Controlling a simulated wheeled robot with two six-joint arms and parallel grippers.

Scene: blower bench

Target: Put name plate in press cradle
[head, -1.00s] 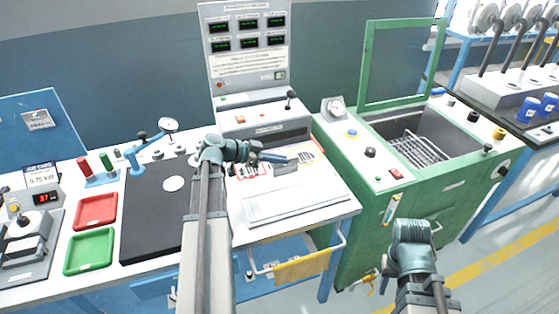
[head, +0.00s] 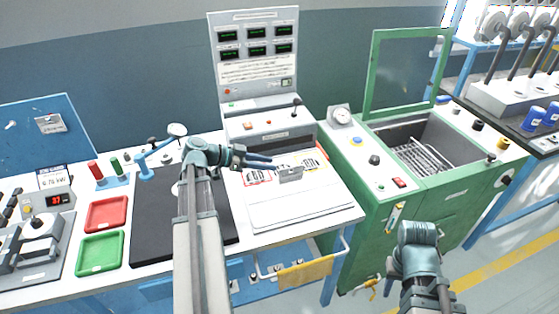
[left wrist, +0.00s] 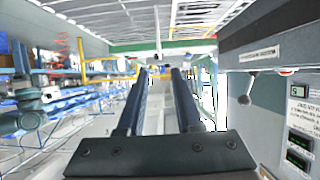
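A small grey plate-like piece (head: 290,174) stands on the white bench top, between a red-edged label sheet and a yellow-edged one. It may be the name plate or the cradle; I cannot tell which at this size. My left gripper (head: 274,162) is just left of it and points right, with its fingertips apart from it or barely overlapping it in the head view. In the left wrist view my left gripper (left wrist: 160,72) shows two dark fingers with a gap and no held thing between them.
A press-like unit with a lever (head: 296,103) and display panel (head: 255,55) stands behind the plate. A green cabinet (head: 400,205) with an open lid is to the right. Red (head: 106,214) and green (head: 100,253) trays and a black mat (head: 150,232) lie left.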

